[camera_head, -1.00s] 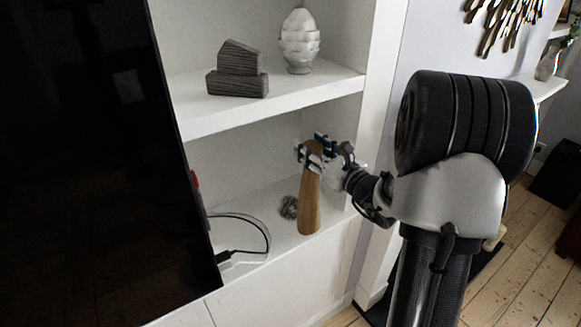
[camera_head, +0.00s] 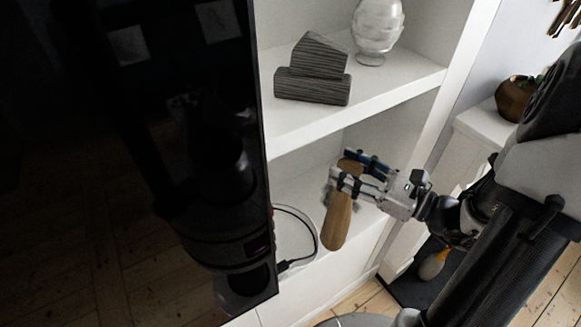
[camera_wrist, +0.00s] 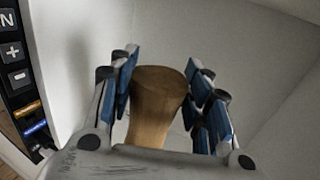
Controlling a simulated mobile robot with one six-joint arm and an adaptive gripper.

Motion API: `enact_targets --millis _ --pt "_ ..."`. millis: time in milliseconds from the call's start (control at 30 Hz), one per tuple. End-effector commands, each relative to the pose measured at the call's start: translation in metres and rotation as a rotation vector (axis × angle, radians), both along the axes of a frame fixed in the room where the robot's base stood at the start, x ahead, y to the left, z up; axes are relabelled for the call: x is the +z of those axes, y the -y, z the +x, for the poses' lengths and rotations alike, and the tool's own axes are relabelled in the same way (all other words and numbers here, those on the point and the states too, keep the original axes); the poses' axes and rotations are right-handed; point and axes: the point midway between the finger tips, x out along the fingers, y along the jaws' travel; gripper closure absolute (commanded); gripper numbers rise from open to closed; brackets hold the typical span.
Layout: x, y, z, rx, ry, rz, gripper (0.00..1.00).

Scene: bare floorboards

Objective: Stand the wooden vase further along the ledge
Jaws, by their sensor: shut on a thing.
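The wooden vase (camera_head: 338,218) is a tall, smooth brown form, leaning slightly in the head view. My gripper (camera_head: 349,177) is shut around its upper part. In the wrist view the vase (camera_wrist: 155,105) stands between the two blue-padded fingers of my gripper (camera_wrist: 160,88), its flat top showing. In the head view the vase is in front of the lower white shelf (camera_head: 296,192), its bottom overlapping the front edge. I cannot tell whether it touches the shelf.
The upper shelf (camera_head: 395,88) bears a grey ridged block sculpture (camera_head: 313,72) and a pale ribbed vase (camera_head: 377,30). A black screen (camera_head: 150,150) stands left, with a cable (camera_head: 312,232) beside it. A brown pot (camera_head: 514,98) sits on a white ledge (camera_head: 484,122) at right.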

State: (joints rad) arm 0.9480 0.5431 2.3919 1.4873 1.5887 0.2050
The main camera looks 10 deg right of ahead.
Motion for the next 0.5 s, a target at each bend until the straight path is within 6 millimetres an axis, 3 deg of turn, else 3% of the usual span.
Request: enact_targets --millis 500 --pt "0.000 -0.079 0.091 0.004 0.003 0.000 1.00"
